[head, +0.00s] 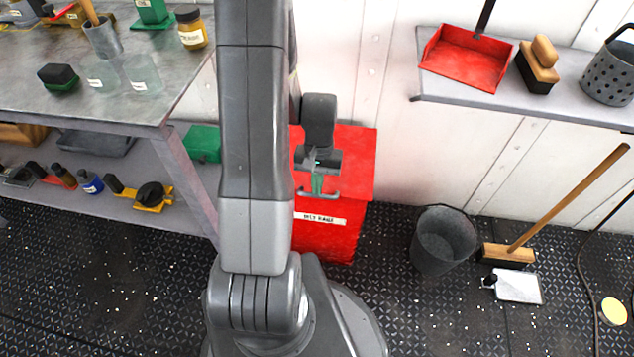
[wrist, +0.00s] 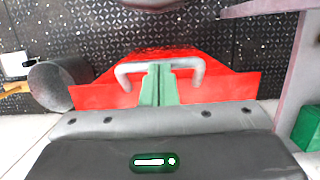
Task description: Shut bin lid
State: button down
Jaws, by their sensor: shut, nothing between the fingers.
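The red bin (head: 325,240) stands against the wall, with a pale label on its front. Its red lid (head: 358,165) lies over the top, with a grey handle (head: 333,195) at the front edge. The lid looks down or nearly down; I cannot tell whether a small gap is left. My gripper (head: 317,188) is over the lid, its green fingers shut together and empty, pointing down at the handle. In the wrist view the fingertips (wrist: 158,72) overlap the middle of the handle (wrist: 190,65); I cannot tell whether they touch it. My arm hides the bin's left part.
A workbench (head: 120,105) with tools and a lower shelf stands close on the left. A grey bucket (head: 442,240), a broom (head: 508,254) and a white dustpan-like piece (head: 517,287) are on the floor at right. A wall shelf (head: 440,90) is above them.

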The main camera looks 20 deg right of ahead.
jog(key=shift+b+x, duration=0.55)
jog(key=shift+x, duration=0.4)
jog(key=shift+s+a+f+b, duration=0.2)
jog(key=shift+s+f+b, duration=0.1)
jog(key=shift+f, duration=0.15)
jog(key=p+v, duration=0.6)
jog(key=v, duration=0.9)
jog(key=shift+r+p, duration=0.3)
jog(key=shift+f, duration=0.15)
jog(key=b+x, duration=0.5)
jog(key=x, duration=0.8)
jog(key=shift+w, duration=0.25)
jog(key=shift+d, duration=0.1)
